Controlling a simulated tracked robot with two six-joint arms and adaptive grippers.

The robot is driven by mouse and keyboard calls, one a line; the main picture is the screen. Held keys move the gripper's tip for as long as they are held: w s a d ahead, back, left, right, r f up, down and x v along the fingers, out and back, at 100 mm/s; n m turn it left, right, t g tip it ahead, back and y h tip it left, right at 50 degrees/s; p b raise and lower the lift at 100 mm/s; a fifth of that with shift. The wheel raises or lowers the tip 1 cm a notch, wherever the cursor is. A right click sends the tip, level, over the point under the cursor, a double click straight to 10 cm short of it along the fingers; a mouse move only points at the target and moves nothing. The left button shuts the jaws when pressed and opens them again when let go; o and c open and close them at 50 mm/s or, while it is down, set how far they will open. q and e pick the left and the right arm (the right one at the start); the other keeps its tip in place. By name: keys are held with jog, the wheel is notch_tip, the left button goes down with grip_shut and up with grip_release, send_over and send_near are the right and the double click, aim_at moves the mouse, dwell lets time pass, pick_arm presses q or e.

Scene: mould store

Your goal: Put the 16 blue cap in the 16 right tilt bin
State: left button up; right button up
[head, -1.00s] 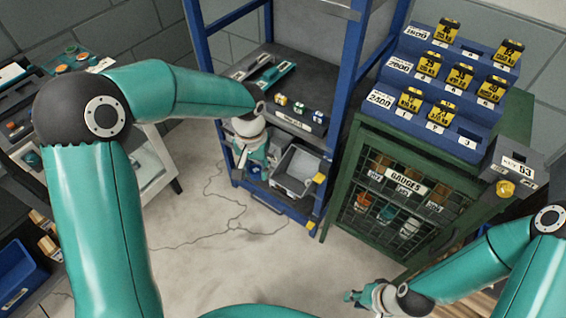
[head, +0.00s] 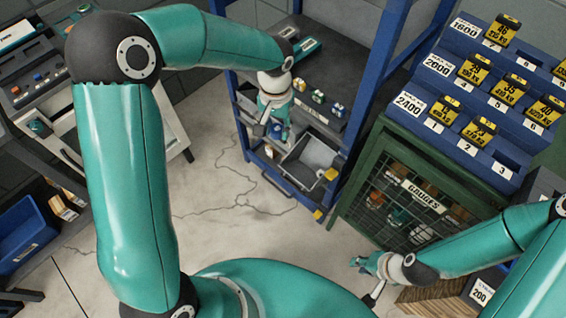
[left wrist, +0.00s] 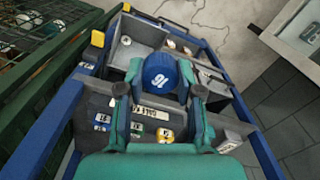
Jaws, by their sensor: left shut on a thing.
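The blue cap (left wrist: 160,76), marked 16, is between the fingers of my left gripper (left wrist: 165,92) in the left wrist view. My left gripper is shut on it. In the head view my left gripper (head: 272,128) is over the lower level of the blue rack, and only a little blue of the cap shows. A grey tilt bin (head: 318,150) stands just right of and below it. The left wrist view looks down on grey bins (left wrist: 135,42) beyond the cap. The bin numbers are not readable. My right gripper (head: 366,262) is low, in front of the gauge cabinet; its opening is unclear.
The blue rack's posts (head: 362,90) and shelf (head: 310,95), with several small coloured items, are close around my left gripper. A green gauge cabinet (head: 440,150) stands to the right, with stepped blue trays of yellow-labelled blocks. The floor (head: 215,205) is clear in the middle.

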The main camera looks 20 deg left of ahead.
pick_arm(q)
jog(key=shift+w+d, duration=0.1)
jog(key=shift+d, duration=0.15)
jog(key=shift+f+b, duration=0.4)
jog(key=shift+b, duration=0.1)
jog(key=w+f+n+t+h+b, duration=0.1)
jog(key=f+t+b, duration=0.2)
jog(key=f+b, duration=0.5)
jog(key=w+d+f+n+t+h+b, duration=0.1)
jog(key=f+b, duration=0.7)
jog(key=b, duration=1)
jog(key=w+f+n+t+h+b, duration=0.1)
jog(key=w+f+t+b, duration=0.2)
jog(key=f+b, duration=0.6)
jog(key=shift+w+d+f+n+t+b, duration=0.1)
jog(key=shift+d+n+t+b, duration=0.25)
jog(key=shift+t+b, duration=1.2)
jog(key=shift+w+d+f+g+b, duration=0.3)
jog(key=shift+w+f+b, duration=0.15)
jog(key=shift+w+b, duration=0.15)
jog(key=shift+w+d+f+g+b, duration=0.15)
jog(key=shift+w+f+g+b, duration=0.1)
jog(key=shift+w+f+b, duration=0.35)
jog(key=shift+s+r, duration=0.1)
jog(key=shift+r, duration=0.05)
